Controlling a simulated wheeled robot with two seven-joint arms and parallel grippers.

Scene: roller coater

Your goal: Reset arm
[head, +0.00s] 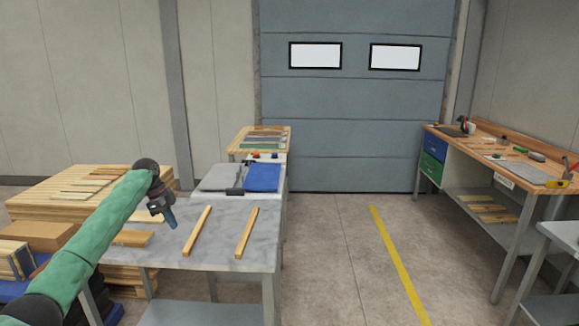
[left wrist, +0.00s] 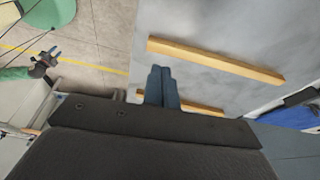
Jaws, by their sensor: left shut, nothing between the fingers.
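My left arm (head: 90,240), green with a dark wrist, reaches in from the left in the head view. My left gripper (head: 170,220) hangs above the left part of the grey marbled table (head: 222,248), pointing down. Its blue fingers are together and empty, as the left wrist view (left wrist: 162,72) also shows. Two wooden strips, a left strip (head: 197,230) and a right strip (head: 246,233), lie apart on the table, to the right of the gripper. My right gripper (left wrist: 47,59) is small at the left of the left wrist view, above the floor; its jaw opening is unclear.
A grey mat and blue cloth (head: 262,178) lie on a table behind. Stacked planks (head: 75,180) stand at the left. A workbench with tools (head: 500,150) stands at the right. The floor (head: 345,250) with its yellow line is clear between.

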